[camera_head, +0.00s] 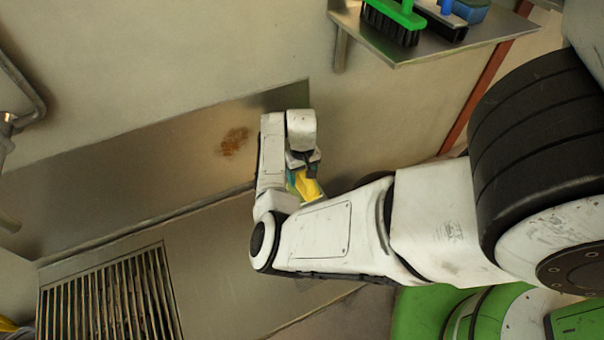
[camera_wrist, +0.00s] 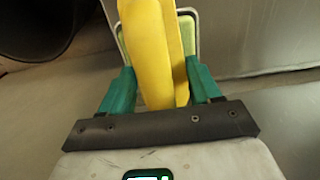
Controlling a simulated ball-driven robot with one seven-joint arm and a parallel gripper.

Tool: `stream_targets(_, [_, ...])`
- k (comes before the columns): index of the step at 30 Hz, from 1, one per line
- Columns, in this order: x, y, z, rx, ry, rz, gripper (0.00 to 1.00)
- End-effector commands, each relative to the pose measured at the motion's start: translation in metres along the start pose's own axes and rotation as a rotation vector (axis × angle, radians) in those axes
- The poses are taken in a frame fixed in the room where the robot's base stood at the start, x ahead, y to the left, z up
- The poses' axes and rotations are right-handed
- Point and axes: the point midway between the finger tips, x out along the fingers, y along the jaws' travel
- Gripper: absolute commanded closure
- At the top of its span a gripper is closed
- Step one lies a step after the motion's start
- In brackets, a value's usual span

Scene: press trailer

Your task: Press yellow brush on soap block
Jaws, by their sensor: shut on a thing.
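My gripper (camera_head: 303,163) is partly hidden behind my arm in the head view. In the wrist view its two green fingers (camera_wrist: 160,82) are shut on the yellow brush (camera_wrist: 150,48), one on each side. The yellow brush (camera_head: 308,187) also shows as a small yellow patch below my gripper in the head view. Its bristles are hidden. A pale green piece with a light rim (camera_wrist: 187,22) shows behind the brush in the wrist view; I cannot tell whether it is the soap block or part of the brush. I cannot make out a soap block elsewhere.
A metal shelf (camera_head: 440,50) at the top right holds a green brush (camera_head: 396,20) and a blue item (camera_head: 470,11). A stained metal wall panel (camera_head: 130,175) stands behind a metal counter (camera_head: 225,262) with a slotted grate (camera_head: 110,298). A pipe (camera_head: 22,85) runs at the left.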

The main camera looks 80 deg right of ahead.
Motion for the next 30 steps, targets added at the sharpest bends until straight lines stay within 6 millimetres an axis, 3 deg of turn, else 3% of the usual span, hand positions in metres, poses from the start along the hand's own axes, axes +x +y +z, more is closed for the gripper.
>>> stream_targets(24, [-0.057,0.0,0.0,0.0,0.001,0.002,0.62])
stream_targets(30, [-0.06,0.0,0.0,0.001,0.001,0.001,0.62])
